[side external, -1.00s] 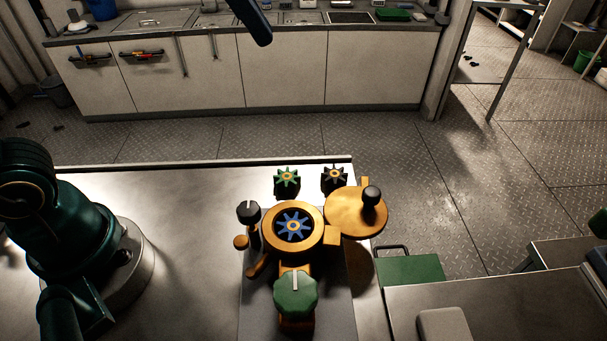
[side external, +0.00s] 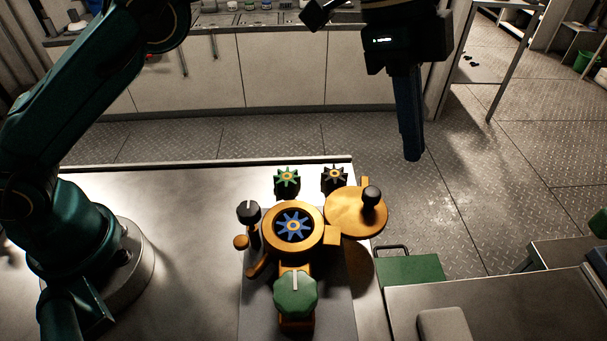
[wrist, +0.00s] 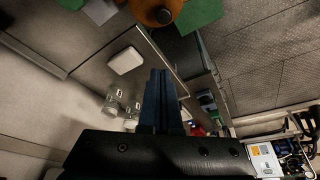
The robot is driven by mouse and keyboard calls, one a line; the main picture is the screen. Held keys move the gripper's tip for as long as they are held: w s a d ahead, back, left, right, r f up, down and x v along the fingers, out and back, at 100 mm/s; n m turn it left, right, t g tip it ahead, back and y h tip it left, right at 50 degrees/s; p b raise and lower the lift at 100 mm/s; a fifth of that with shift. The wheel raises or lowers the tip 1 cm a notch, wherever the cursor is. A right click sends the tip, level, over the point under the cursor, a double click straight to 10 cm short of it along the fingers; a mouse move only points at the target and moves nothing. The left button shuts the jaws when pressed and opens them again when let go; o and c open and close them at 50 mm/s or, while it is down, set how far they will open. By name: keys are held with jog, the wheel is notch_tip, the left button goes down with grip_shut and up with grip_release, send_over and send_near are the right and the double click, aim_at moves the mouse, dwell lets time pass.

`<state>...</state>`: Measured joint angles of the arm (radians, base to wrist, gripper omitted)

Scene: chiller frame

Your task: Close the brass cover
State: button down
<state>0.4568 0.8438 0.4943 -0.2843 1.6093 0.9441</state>
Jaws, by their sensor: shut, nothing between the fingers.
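The brass cover (side external: 350,216) is a round plate with a black knob (side external: 372,196) on its right part. It is swung out to the right of the round brass housing (side external: 270,218), whose opening is uncovered and shows a blue impeller (side external: 293,226). My gripper (side external: 413,158) is shut and empty, pointing down in the air above and to the right of the cover, apart from it. In the wrist view the shut fingers (wrist: 161,88) show in the middle, and part of the cover (wrist: 150,8) with its knob shows at the top edge.
A green impeller (side external: 287,178) and a black one (side external: 334,177) stand behind the housing. A green knob (side external: 295,295) is in front, and a black-topped lever (side external: 248,212) stands at its left. A green tray (side external: 410,270) lies right of the bench.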

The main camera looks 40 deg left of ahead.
send_over(381, 212)
jog(key=d, duration=0.3)
notch_tip(381, 212, down, 9)
jog(key=shift+a+f, duration=0.1)
jog(key=shift+a, duration=1.4)
